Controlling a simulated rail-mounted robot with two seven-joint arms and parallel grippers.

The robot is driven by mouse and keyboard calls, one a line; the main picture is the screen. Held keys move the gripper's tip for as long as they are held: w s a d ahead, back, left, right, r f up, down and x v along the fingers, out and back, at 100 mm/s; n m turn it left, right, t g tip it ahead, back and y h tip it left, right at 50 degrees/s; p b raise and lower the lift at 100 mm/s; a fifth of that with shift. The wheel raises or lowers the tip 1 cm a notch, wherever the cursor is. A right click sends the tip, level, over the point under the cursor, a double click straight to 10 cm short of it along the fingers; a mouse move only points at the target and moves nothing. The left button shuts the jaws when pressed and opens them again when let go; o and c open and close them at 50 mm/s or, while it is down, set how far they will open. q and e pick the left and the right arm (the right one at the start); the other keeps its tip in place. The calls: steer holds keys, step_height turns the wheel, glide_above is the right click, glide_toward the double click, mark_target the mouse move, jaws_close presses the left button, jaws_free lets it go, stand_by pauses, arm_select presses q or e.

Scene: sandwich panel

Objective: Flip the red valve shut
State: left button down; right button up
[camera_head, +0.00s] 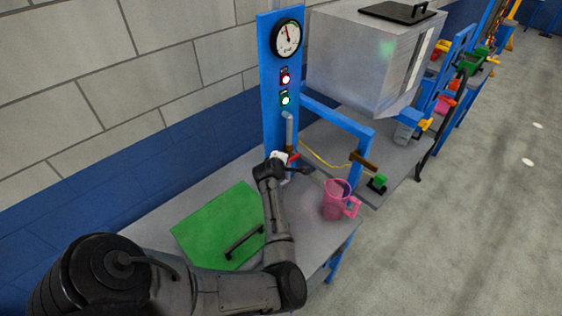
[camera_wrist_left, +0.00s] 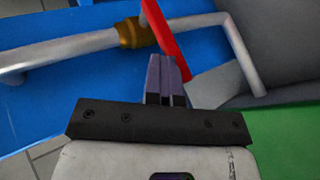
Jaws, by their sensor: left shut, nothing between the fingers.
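The red valve handle (camera_wrist_left: 165,27) is a flat red lever by a brass valve body (camera_wrist_left: 131,33) on a grey pipe (camera_wrist_left: 60,52). In the head view the red handle (camera_head: 294,157) shows as a small red piece below the vertical pipe (camera_head: 289,130) on the blue panel. My left gripper (camera_wrist_left: 167,60) is shut and empty. Its fingertips are right beside the lower end of the red handle; whether they touch cannot be told. In the head view my left wrist hides part of the valve. My right gripper is not in view.
The blue post (camera_head: 270,70) carries a gauge (camera_head: 286,39) and red and green lights. A green panel with a black handle (camera_head: 215,222) lies on the grey bench. A pink mug (camera_head: 336,198) stands right of my arm. A large grey box (camera_head: 365,60) is behind.

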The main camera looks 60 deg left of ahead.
arm_select(q)
step_height(320, 180, up, 5)
steer(key=p, duration=0.5)
steer(key=f+b+v, duration=0.1)
steer(key=v, duration=0.8)
steer(key=shift+s+d, duration=0.3)
steer(key=shift+s, duration=0.25)
